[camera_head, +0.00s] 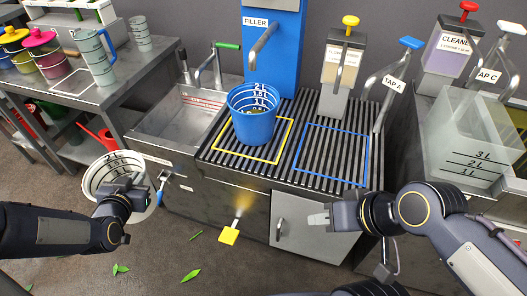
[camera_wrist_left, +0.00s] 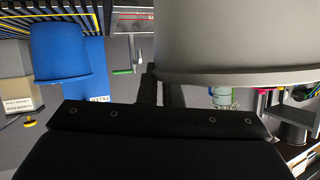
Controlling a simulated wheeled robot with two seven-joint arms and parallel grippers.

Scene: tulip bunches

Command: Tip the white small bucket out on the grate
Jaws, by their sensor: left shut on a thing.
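The white small bucket (camera_head: 97,182), with dark level marks inside, is held off the ground in front of the sink unit at the left. It also fills the upper right of the left wrist view (camera_wrist_left: 235,40). My left gripper (camera_head: 128,190) is shut on it at its near side, partly hidden by my wrist. The bucket's contents cannot be made out. The grate (camera_head: 285,155) is to the right of the bucket, with a yellow and a blue square outline on it. My right gripper (camera_head: 318,217) is in front of the cabinet below the grate, apart from the bucket; its finger gap is unclear.
A blue bucket (camera_head: 254,125) stands in the yellow outline under the blue filler (camera_head: 270,50). The blue outline is empty. The sink (camera_head: 178,112) lies left of the grate. A clear tank (camera_head: 470,140) stands at right. A yellow tag (camera_head: 229,235) hangs below the counter edge.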

